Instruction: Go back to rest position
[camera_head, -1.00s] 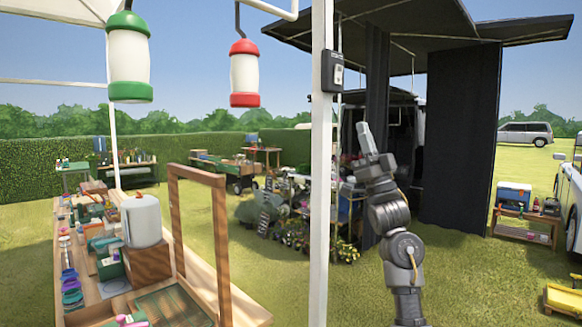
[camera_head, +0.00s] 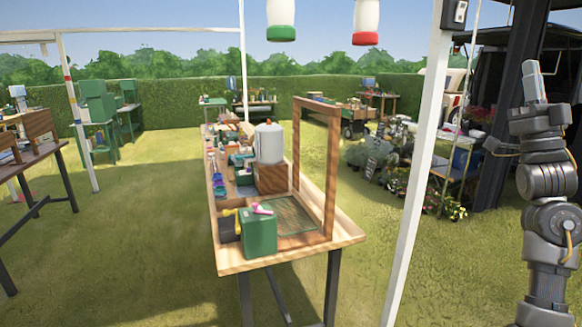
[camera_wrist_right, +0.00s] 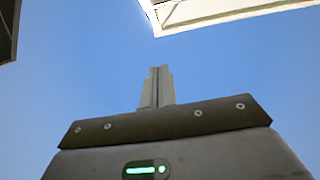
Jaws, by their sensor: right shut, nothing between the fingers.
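My right arm stands upright at the right edge of the head view. Its gripper (camera_head: 532,82) points up, with the fingers together and nothing between them. In the right wrist view the closed fingers (camera_wrist_right: 157,86) stand against blue sky. The right gripper is well apart from the wooden workbench (camera_head: 345,230) and touches nothing. My left gripper is not in the head view.
The bench holds a wooden frame (camera_head: 333,180), a green box (camera_head: 260,234) and a grey-white canister (camera_head: 269,143). A white post (camera_head: 416,190) stands between bench and right arm. A dark table (camera_head: 60,180) is at left. Grass (camera_head: 140,250) between the tables is clear.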

